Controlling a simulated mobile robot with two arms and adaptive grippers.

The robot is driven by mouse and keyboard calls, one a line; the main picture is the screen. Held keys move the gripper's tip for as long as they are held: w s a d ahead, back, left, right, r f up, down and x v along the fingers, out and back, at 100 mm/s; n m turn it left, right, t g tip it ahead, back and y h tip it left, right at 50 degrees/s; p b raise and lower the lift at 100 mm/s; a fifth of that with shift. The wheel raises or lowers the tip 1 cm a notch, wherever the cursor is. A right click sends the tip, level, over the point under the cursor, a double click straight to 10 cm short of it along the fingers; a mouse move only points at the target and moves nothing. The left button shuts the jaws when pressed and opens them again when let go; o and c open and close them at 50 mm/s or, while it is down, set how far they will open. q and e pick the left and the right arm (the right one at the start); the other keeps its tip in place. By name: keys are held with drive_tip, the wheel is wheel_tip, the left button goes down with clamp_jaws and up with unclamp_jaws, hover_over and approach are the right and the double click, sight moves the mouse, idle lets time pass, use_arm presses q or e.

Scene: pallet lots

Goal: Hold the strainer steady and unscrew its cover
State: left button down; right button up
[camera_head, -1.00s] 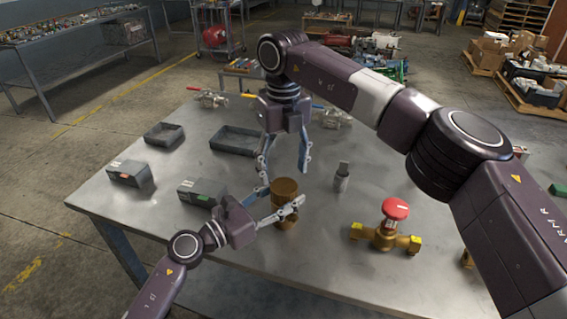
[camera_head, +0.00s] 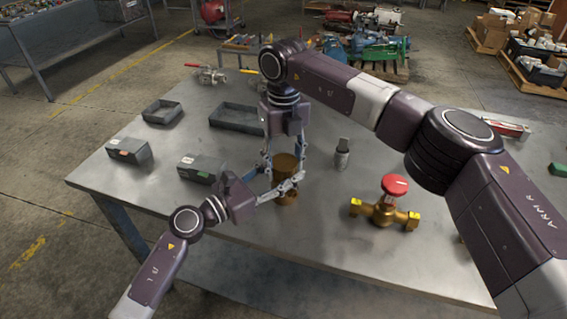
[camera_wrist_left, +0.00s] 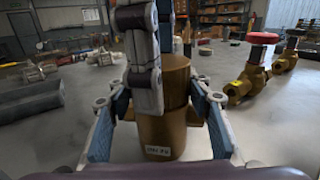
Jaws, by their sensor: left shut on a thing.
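The strainer (camera_head: 286,197) is a brown-gold cylinder standing upright on the metal table; it also shows in the left wrist view (camera_wrist_left: 160,137), with a small label low on its front. My left gripper (camera_head: 283,190) is shut on the strainer's body below the cover, a finger on each side. My right gripper (camera_head: 285,174) points down from above, with its fingers on either side of the cover. In the left wrist view one right finger hides part of the cover; whether both fingers touch it is unclear.
A brass valve with a red handwheel (camera_head: 394,187) stands to the right. A small grey-black object (camera_head: 342,155) stands behind the strainer. Grey bins (camera_head: 162,112) and two boxes (camera_head: 129,151) lie to the left. The table's front area is clear.

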drive_tip(key=c, duration=0.5)
drive_tip(key=n, duration=0.4)
drive_tip(key=shift+r, duration=0.1)
idle(0.8)
drive_tip(key=o, duration=1.2)
drive_tip(key=shift+o, duration=0.2)
drive_tip(key=shift+r, duration=0.1)
drive_tip(key=shift+r, duration=2.1)
use_arm(q)
drive_tip(key=c, duration=0.9)
unclamp_jaws()
drive_tip(key=shift+c, duration=0.2)
